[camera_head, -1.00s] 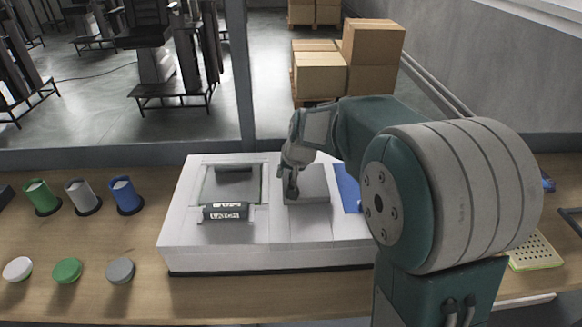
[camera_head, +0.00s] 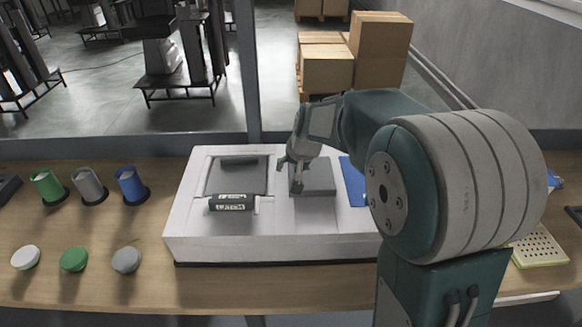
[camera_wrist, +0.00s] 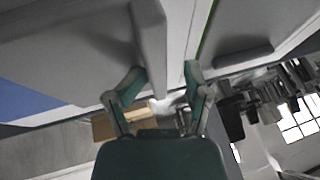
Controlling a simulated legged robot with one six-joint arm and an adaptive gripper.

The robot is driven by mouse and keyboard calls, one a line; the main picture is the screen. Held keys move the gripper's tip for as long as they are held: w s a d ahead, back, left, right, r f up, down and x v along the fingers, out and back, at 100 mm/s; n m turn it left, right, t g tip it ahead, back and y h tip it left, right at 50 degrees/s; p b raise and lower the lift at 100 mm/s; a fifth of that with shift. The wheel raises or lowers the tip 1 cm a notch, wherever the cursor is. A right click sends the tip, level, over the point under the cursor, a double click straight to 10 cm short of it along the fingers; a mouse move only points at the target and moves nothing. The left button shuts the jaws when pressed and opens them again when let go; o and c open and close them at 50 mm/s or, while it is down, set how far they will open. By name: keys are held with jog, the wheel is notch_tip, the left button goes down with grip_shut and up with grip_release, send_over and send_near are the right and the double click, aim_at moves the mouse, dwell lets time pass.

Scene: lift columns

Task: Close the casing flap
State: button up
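The casing is a wide white box (camera_head: 275,235) on the table. Its left part holds a dark grey panel (camera_head: 236,178) with a dark bar at its far edge. A black labelled roller or handle (camera_head: 232,203) lies in front of the panel. A raised grey slab (camera_head: 316,178) lies right of it; I cannot tell surely which piece is the flap. My gripper (camera_head: 289,175) is over the slab's left edge. In the wrist view my gripper (camera_wrist: 162,85) has its fingers apart, near the slab's edge (camera_wrist: 150,30); contact is unclear. My arm hides the casing's right end.
Green, grey and blue cups (camera_head: 130,186) stand left of the casing, with several round caps or buttons (camera_head: 74,259) in front. A blue panel (camera_head: 352,182) lies right of the slab. A yellowish perforated tray (camera_head: 538,247) is at the right. Boxes (camera_head: 355,52) stand beyond the table.

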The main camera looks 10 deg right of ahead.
jog(key=v, duration=1.2)
jog(key=s+f+n+h, duration=0.1)
jog(key=s+f+n, duration=0.1)
jog(key=s, duration=2.2)
jog(key=shift+a+f+n+t+h, duration=0.25)
jog(key=shift+f+n+t+h, duration=0.15)
jog(key=shift+f, duration=0.2)
jog(key=shift+c, duration=0.3)
